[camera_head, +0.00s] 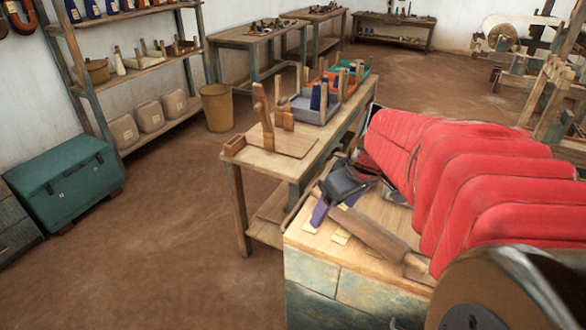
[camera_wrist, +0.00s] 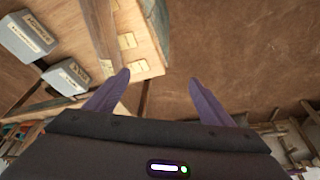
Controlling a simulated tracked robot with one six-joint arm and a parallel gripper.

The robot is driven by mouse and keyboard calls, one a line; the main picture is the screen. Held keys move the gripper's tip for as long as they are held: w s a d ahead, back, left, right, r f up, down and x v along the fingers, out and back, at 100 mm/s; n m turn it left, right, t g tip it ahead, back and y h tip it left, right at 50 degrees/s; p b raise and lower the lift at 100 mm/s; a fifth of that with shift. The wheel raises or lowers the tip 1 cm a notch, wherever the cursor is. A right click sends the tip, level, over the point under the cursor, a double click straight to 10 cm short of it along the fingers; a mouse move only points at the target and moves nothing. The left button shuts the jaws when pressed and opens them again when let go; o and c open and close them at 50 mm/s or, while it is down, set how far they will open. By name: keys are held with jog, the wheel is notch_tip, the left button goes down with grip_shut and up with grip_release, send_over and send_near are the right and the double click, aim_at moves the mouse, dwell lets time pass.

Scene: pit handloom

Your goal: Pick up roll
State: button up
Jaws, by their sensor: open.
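A long, pale brown wooden roll-like bar (camera_head: 372,236) lies slantwise on the near bench top in the head view. I cannot tell for sure that it is the roll. A similar wooden bar shows at the top of the wrist view (camera_wrist: 98,30), left of the fingers. My gripper (camera_head: 336,206), with purple fingers, is just beyond and left of the bar, over the bench's far edge. In the wrist view my gripper (camera_wrist: 158,78) is open, with nothing held between its fingers. My red-sleeved arm hides the bench's right part.
The near bench (camera_head: 335,268) has small pale tags on top. Behind it, a narrow table (camera_head: 290,165) carries trays and upright wooden pieces. Two grey labelled boxes (camera_wrist: 28,36) (camera_wrist: 66,77) show in the wrist view. A teal chest (camera_head: 65,180) stands left; brown floor between is clear.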

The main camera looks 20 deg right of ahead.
jog(key=n, duration=0.1)
send_near(369, 221)
jog(key=r, duration=0.1)
jog(key=shift+s+r+y, duration=0.2)
jog(key=shift+s+y, duration=0.1)
jog(key=shift+s, duration=0.15)
jog(key=shift+f, duration=0.1)
jog(key=x, duration=0.7)
jog(key=shift+w+f, duration=0.35)
jog(key=shift+f, duration=0.25)
jog(key=shift+x, duration=2.6)
jog(key=shift+w+d, duration=0.1)
